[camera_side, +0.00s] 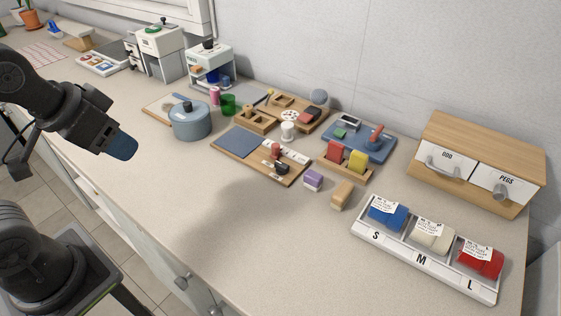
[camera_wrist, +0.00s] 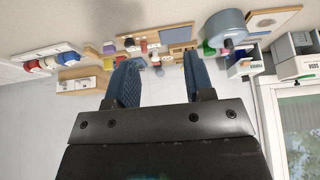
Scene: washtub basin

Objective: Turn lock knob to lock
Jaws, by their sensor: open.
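No knob has a readable lock label, so I cannot tell which is the lock knob. A wooden board (camera_side: 235,160) at the middle of the counter carries a blue-grey pad, a small red knob (camera_side: 276,151) and a dark fitting (camera_side: 282,167) on white strips. A round grey knob (camera_side: 501,192) sits on the PEGS drawer at the right. My gripper (camera_side: 122,147) is at the left, above the counter's front edge and well away from both knobs. In the wrist view my gripper (camera_wrist: 163,70) has its two blue fingers apart with nothing between them.
A blue-grey lidded pot (camera_side: 190,120) stands left of the board. Red and yellow blocks, a purple block (camera_side: 313,180) and a wooden block (camera_side: 342,194) lie to its right. A tray marked S, M, L (camera_side: 420,262) is at front right. The front counter is clear.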

